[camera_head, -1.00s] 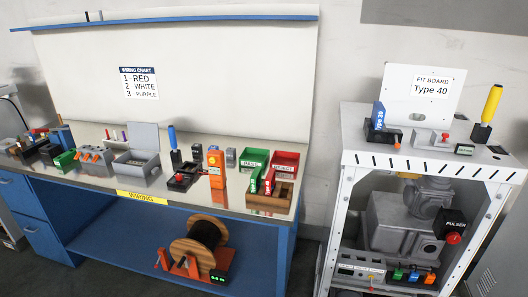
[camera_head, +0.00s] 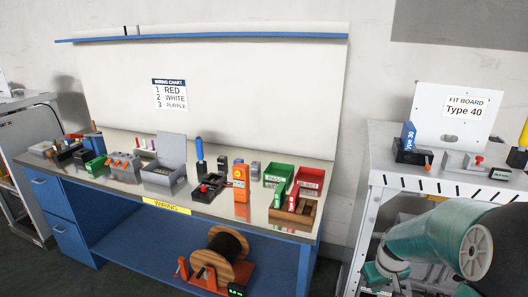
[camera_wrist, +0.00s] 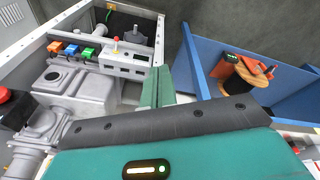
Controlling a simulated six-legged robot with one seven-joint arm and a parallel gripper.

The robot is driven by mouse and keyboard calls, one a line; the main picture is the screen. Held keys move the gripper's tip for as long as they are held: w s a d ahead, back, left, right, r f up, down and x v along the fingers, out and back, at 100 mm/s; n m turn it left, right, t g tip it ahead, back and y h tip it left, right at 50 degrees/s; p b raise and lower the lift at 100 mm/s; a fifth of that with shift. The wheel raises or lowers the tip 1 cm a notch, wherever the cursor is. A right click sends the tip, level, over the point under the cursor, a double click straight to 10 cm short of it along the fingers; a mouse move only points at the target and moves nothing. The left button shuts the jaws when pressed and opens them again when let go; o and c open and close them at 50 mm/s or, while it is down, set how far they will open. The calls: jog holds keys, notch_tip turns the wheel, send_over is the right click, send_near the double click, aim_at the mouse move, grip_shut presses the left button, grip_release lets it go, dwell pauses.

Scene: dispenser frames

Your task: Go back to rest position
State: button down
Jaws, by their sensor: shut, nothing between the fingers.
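My arm shows teal and dark at the lower right of the head view, in front of the grey test stand. My gripper (camera_wrist: 156,88) shows in the wrist view as two teal fingers close together with nothing between them. It is empty and hangs near the open grey stand (camera_wrist: 130,30). In the head view, part of what looks like my gripper (camera_head: 378,275) shows low beside that stand; its tips are hard to make out.
A blue workbench (camera_head: 135,250) carries a green bin (camera_head: 279,175), a red bin (camera_head: 308,181), an orange device (camera_head: 240,183) and a grey open box (camera_head: 165,173). A cable spool (camera_head: 222,250) sits underneath. A Type 40 fit board (camera_head: 458,115) stands on the right stand.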

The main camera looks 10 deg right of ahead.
jog(key=s+a+r+t+h, duration=0.1)
jog(key=s+a+r, duration=0.2)
jog(key=a+r, duration=1)
jog(key=s+a+r+t+y, duration=0.2)
jog(key=s+a+r, duration=0.4)
jog(key=s+a, duration=0.3)
jog(key=a, duration=0.3)
jog(key=shift+s+n, duration=0.3)
jog(key=shift+d+r, duration=0.1)
jog(key=shift+d, duration=0.1)
